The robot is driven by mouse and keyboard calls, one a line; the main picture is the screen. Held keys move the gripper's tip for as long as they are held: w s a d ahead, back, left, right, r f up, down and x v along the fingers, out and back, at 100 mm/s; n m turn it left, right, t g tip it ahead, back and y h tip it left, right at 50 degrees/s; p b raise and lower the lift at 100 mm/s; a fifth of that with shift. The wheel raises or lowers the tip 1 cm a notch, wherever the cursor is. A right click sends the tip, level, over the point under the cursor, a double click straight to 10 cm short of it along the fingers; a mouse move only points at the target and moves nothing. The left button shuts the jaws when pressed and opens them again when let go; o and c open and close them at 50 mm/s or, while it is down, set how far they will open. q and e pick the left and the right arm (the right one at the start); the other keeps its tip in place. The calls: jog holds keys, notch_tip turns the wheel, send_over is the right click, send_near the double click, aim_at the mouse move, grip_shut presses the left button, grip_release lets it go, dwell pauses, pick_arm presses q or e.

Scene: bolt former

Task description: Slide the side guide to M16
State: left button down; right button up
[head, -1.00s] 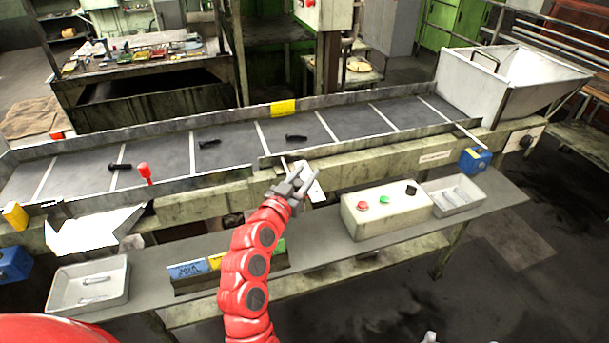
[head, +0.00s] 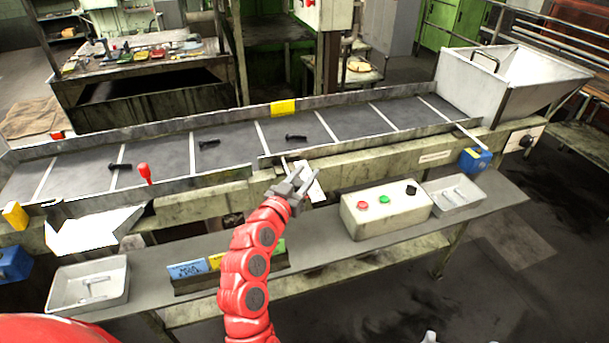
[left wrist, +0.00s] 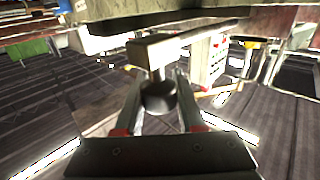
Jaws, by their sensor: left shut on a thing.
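The side guide (head: 375,142) is a long metal rail along the near edge of the dark conveyor belt. My left gripper (head: 303,183) is at the front of the conveyor, beside a white plate (head: 314,188) whose markings are too small to read. In the left wrist view its fingers (left wrist: 158,104) are shut around a dark round knob (left wrist: 160,96). The knob hangs from a metal bar (left wrist: 180,44). A small grey tip at the bottom edge of the head view seems to be my right gripper (head: 430,338); its fingers are mostly out of frame.
Several black bolts lie on the belt (head: 225,155). A red-knobbed lever (head: 145,173) stands at the left. Below are a button box (head: 385,214), a right tray (head: 470,207), a left tray (head: 63,291) and coloured cards (head: 188,270). A white hopper (head: 480,85) is at the right end.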

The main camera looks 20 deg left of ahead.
dwell(0.4)
pick_arm(q)
jog(key=w+a+b, duration=0.2)
jog(key=w+b, duration=0.1)
jog(key=shift+w+a+b, duration=0.1)
jog(key=shift+w+b, duration=0.05)
jog(key=shift+b, duration=0.15)
jog(key=c, duration=0.5)
grip_release()
